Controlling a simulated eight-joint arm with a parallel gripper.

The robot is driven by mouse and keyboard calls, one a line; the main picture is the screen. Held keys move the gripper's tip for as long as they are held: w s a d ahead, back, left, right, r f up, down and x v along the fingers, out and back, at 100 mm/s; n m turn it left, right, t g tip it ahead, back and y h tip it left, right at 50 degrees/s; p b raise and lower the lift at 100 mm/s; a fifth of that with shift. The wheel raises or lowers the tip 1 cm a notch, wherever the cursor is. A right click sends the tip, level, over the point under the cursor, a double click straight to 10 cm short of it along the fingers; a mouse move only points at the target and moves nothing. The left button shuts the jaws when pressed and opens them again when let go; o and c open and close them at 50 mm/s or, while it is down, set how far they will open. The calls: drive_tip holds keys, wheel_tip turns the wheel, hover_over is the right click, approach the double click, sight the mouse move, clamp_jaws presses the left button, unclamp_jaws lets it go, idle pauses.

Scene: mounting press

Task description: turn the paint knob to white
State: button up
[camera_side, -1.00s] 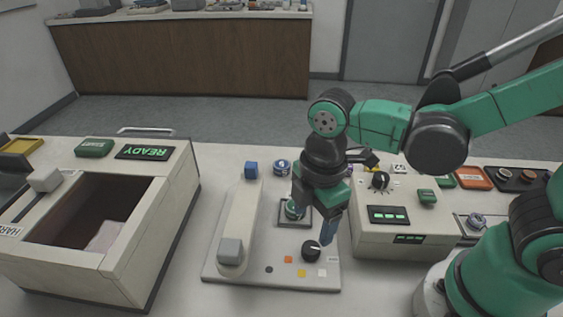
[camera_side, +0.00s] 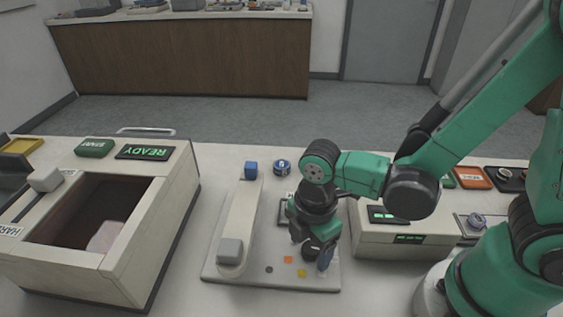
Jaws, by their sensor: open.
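The paint knob (camera_side: 310,251) is a black dial on the front right of the white press base (camera_side: 240,281). It is now mostly hidden by my gripper. Coloured paint marks lie in front of it: a grey dot (camera_side: 269,269), an orange square (camera_side: 288,260) and a yellow-orange square (camera_side: 302,273). The white mark is hard to make out behind my fingers. My gripper (camera_side: 314,258) points down with its open fingers around or right beside the knob; contact cannot be told.
The press arm (camera_side: 240,220) with its grey block stands left of my gripper. A white control box (camera_side: 400,243) with green displays is close on the right. An open bin unit (camera_side: 140,235) stands at far left. A blue cube (camera_side: 251,170) sits behind.

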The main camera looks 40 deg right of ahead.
clamp_jaws()
drive_tip(key=shift+m, duration=0.3)
drive_tip(key=m, duration=0.4)
drive_tip(key=shift+w+m, duration=0.1)
drive_tip(key=shift+m, duration=2.4)
unclamp_jaws()
drive_tip(key=shift+d, duration=0.1)
